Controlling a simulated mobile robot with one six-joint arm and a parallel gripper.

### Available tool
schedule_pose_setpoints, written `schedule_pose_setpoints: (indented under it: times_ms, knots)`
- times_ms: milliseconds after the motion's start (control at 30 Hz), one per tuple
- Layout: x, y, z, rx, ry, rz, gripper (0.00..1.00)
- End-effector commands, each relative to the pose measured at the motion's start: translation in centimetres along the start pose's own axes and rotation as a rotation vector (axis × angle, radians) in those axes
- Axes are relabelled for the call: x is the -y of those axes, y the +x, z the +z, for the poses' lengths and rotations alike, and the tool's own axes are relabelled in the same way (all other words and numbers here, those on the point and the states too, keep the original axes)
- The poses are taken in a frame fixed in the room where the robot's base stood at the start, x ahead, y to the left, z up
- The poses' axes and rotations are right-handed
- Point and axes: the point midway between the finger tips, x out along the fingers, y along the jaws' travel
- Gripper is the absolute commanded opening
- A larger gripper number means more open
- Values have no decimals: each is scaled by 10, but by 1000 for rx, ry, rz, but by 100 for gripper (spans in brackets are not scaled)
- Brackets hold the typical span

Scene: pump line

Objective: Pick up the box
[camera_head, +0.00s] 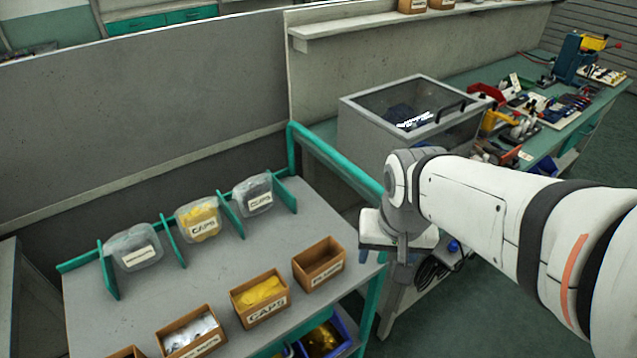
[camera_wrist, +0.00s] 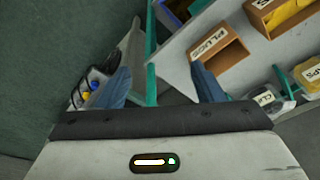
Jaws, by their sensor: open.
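Several small brown boxes stand in a row along the front of the grey cart top; which one the task means cannot be told. The nearest to my gripper is an empty brown box (camera_head: 319,264), labelled PLUGS in the wrist view (camera_wrist: 222,52). Left of it is a brown box with yellow pieces (camera_head: 260,298), also partly in the wrist view (camera_wrist: 268,24). Further left is a box with silvery pieces (camera_head: 191,332). My gripper (camera_head: 383,254) is open and empty, right of the empty box beyond the cart's edge. Its fingers (camera_wrist: 160,86) show spread in the wrist view.
A green rail (camera_head: 335,160) rises at the cart's right end. A grey lidded case (camera_head: 410,110) stands behind my arm. The cart's middle is clear.

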Motion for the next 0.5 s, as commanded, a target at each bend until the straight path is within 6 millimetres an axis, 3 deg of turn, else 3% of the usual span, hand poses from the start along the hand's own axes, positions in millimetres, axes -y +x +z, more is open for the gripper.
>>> schedule_pose_setpoints:
  times_ms: [233,500]
  knots:
    - [44,15,-42,84,297,13,80]
    - [95,51,-65,148,623,65,80]
